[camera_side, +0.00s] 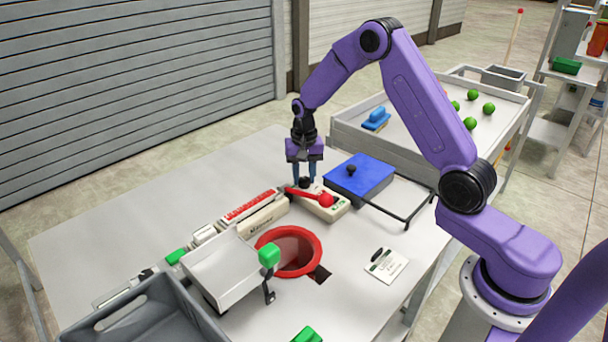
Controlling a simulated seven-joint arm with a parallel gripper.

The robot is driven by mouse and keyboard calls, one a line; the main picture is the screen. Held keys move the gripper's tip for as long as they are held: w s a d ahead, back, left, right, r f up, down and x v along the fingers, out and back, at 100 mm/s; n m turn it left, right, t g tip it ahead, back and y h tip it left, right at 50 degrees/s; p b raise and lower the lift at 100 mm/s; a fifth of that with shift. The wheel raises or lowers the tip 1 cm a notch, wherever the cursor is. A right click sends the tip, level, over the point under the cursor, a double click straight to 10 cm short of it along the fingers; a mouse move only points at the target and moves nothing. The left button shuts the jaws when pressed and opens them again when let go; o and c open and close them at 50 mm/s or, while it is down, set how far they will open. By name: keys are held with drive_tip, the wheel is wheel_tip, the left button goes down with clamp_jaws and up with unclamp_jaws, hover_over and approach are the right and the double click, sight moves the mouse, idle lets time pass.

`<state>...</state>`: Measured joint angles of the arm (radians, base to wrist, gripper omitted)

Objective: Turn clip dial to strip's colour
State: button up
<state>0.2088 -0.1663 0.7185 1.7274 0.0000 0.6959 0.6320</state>
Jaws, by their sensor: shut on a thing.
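The clipper unit is a beige box (331,210) with a red lever and a red ball (326,200) on its top. My gripper (305,183) points straight down over the back left end of this box. Its blue fingers are shut on a small dark dial (305,184), which they mostly hide. A red strip (249,206) with pale marks lies along a cream holder (262,217) left of the box. The dial's colour setting is too small and covered to read.
A blue box (365,172) with a black knob stands just right of the clipper. A red-rimmed opening (317,260), a white tray (220,268) with a green knob and a grey bin (150,322) lie in front. The table's left side is clear.

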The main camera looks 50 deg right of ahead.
sight(304, 179)
drive_tip(key=m, duration=0.3)
drive_tip(key=shift+m, duration=2.1)
drive_tip(key=o, duration=1)
drive_tip(key=shift+o, duration=0.2)
wheel_tip(304, 179, up, 18)
drive_tip(key=shift+f, duration=0.25)
